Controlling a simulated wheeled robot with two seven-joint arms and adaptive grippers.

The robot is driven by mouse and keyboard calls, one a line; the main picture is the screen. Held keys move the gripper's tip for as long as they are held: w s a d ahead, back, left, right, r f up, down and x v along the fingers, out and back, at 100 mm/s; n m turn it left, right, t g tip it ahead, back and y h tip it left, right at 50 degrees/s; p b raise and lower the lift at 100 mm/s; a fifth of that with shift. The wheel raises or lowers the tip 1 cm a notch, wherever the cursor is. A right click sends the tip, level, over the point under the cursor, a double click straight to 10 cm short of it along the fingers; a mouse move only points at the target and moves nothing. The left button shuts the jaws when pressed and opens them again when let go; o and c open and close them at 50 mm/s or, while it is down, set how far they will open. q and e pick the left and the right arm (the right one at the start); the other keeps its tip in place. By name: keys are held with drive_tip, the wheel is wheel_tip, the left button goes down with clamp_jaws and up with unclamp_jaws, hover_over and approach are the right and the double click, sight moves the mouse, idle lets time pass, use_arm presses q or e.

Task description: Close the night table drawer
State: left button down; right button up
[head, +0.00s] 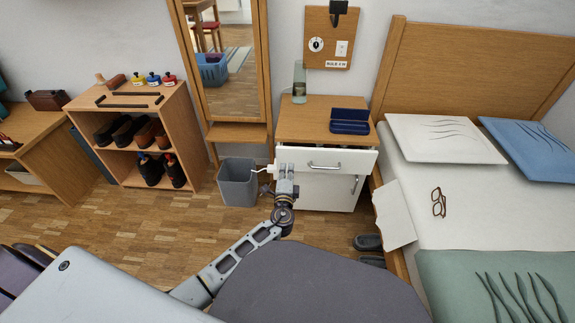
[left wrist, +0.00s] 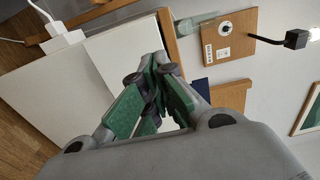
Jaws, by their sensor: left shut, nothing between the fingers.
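The night table (head: 300,118) has a wooden top and white fronts, and stands between the mirror and the bed. Its drawer (head: 350,163) has a white front with a metal handle (head: 324,165) and sticks out a little from under the top. My left gripper (head: 284,169) is at the left end of the drawer front, shut and empty. I cannot tell whether it touches the front. In the left wrist view its green-padded fingers (left wrist: 153,92) are together in front of the white furniture panels. My right gripper is not in view.
A blue case (head: 350,122) and a glass vase (head: 299,82) stand on the night table. A grey bin (head: 237,183) is left of it, with a white plug and cable near my gripper. The bed (head: 450,200) is close on the right. Slippers (head: 368,243) lie on the floor.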

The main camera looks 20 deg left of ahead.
use_arm(q)
drive_tip(key=shift+p+v, duration=0.55)
drive_tip(key=shift+v, duration=2.3)
